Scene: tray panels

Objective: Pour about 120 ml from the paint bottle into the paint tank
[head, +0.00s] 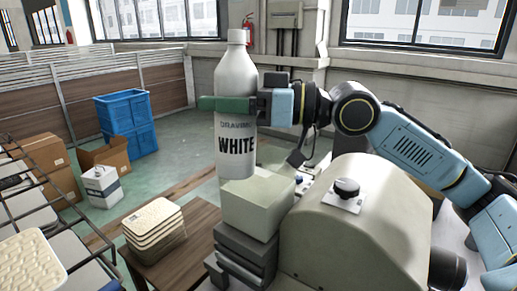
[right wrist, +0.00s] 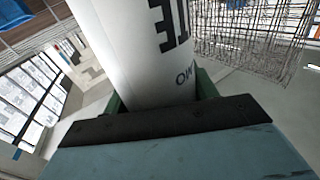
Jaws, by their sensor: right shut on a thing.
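The paint bottle (head: 236,140) is white with a cap-like top and the word WHITE on its label. It is upright in the head view. My right gripper (head: 226,103) is shut on its upper body, with a green finger across its front. In the right wrist view the bottle (right wrist: 135,50) fills the middle, between the fingers. The bottle's base appears just above a pale cream box (head: 258,207) on the grey machine; I cannot tell whether they touch. This box may be the paint tank, but no opening or liquid level shows. My left gripper is not in view.
A large rounded cream housing (head: 365,225) with a black knob stands right of the box, under my right arm. A wooden table (head: 195,250) with stacked cream panels (head: 153,222) is at front left. Blue crates (head: 127,118) and cardboard boxes stand farther back on green floor.

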